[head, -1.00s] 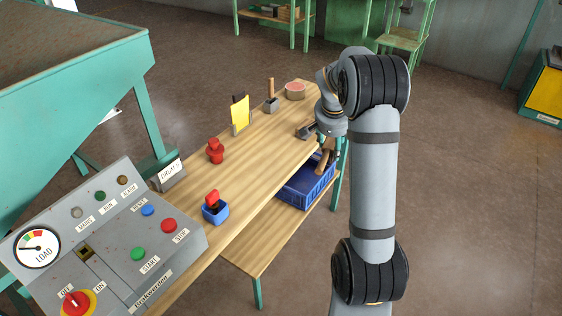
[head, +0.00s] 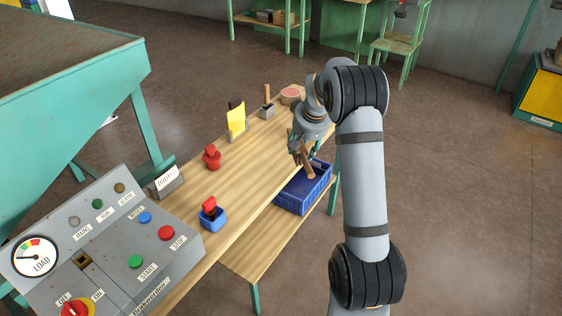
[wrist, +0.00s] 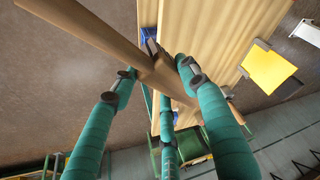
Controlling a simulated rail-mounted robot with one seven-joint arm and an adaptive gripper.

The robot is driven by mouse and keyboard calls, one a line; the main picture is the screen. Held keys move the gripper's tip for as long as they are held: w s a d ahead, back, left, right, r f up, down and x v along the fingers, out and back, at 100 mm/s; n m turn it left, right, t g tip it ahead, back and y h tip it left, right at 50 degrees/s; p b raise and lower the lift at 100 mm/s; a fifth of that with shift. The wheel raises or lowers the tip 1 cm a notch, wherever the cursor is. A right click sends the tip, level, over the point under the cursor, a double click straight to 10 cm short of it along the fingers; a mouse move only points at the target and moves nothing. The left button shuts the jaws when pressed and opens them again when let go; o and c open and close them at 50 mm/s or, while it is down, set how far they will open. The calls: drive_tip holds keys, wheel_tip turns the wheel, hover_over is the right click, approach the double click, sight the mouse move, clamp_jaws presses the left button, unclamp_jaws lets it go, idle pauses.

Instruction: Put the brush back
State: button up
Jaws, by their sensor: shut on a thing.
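My gripper (head: 299,146) is shut on the wooden brush (head: 306,165) and holds it tilted above the right edge of the wooden table. In the wrist view my gripper's teal fingers (wrist: 155,78) close around the brush, and its long brown handle (wrist: 85,25) runs to the upper left. The fingers partly cover the brush, and I cannot make out its bristles. A grey block with an upright wooden handle (head: 267,103) stands at the table's far end; I cannot tell whether it is the brush's place.
The wooden table (head: 240,185) has clear room in its middle. It carries a yellow card (head: 236,119), a red object (head: 211,158), a small blue box (head: 213,220) and a round reddish dish (head: 291,93). A blue crate (head: 290,202) sits on the lower shelf.

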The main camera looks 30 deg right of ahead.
drive_tip(key=w+a+f, duration=0.1)
drive_tip(key=f, duration=0.1)
drive_tip(key=w+a+f+p, duration=0.1)
drive_tip(key=w+a+f, duration=0.1)
drive_tip(key=f, duration=0.1)
drive_tip(key=w+a+f+p, duration=0.1)
drive_tip(key=w+f, duration=0.1)
drive_tip(key=f, duration=0.1)
drive_tip(key=shift+w+a+f, duration=0.1)
drive_tip(key=shift+w+a, duration=0.05)
drive_tip(key=shift+a, duration=0.15)
drive_tip(key=shift+f, duration=0.2)
drive_tip(key=o, duration=1.6)
drive_tip(key=shift+r, duration=0.1)
drive_tip(key=shift+c, duration=0.2)
drive_tip(key=shift+r, duration=0.4)
drive_tip(key=b+v, duration=0.1)
drive_tip(key=v, duration=1)
drive_tip(key=shift+s+r, duration=0.15)
drive_tip(key=shift+s, duration=0.2)
